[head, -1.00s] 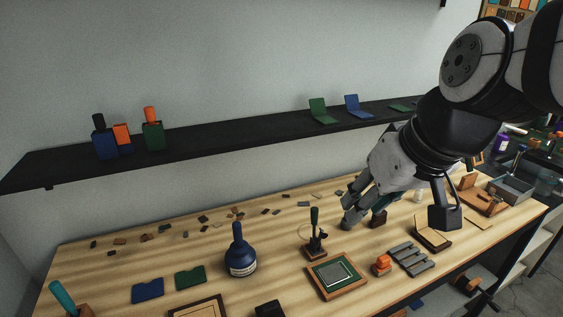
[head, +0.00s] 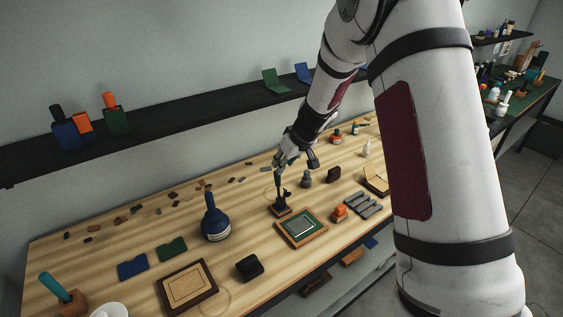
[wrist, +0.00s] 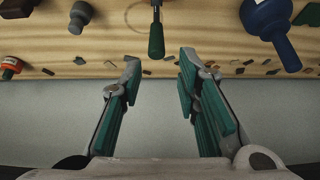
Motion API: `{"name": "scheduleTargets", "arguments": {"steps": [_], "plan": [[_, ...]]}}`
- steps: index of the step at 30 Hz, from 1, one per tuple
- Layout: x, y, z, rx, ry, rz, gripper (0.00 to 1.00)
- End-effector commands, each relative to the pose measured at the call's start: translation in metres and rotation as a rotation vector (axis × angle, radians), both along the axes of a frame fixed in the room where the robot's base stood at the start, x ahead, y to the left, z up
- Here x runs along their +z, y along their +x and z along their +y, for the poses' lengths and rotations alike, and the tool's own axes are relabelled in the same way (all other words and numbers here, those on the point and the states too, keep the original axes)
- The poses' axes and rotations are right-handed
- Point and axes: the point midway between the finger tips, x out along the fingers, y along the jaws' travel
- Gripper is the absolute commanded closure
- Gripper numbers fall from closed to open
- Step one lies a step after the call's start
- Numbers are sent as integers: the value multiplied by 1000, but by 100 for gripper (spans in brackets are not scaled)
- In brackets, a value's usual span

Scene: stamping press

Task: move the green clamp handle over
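The green clamp handle (head: 278,179) stands upright on a small dark toggle clamp (head: 283,206) with a wooden base, on the wooden bench. In the wrist view the green handle (wrist: 156,40) is at the top centre, its end pointing toward the gap between my fingers. My gripper (head: 281,160) is just above the handle's top in the head view. In the wrist view my gripper (wrist: 158,68) is open, with its green-padded fingers wide apart and nothing between them. The handle appears just beyond the fingertips, not gripped.
A blue round-bodied bottle (head: 216,220) stands left of the clamp. A framed green panel (head: 301,228) lies in front of it, and a grey bottle (head: 306,179) stands to its right. A dark shelf (head: 190,117) runs along the wall behind. Small leather scraps lie at the back left.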

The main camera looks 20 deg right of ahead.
Motion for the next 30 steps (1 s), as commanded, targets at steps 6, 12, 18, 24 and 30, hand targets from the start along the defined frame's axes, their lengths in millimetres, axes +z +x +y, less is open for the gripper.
{"name": "scheduleTargets", "arguments": {"steps": [6,12,18,24,30], "plan": [[-17,5,-4,-1,-13,3,70],[-35,15,-1,0,-11,5,70],[-59,28,3,1,-12,5,70],[-82,40,7,1,-12,5,70],[-80,39,7,1,-12,2,96]]}}
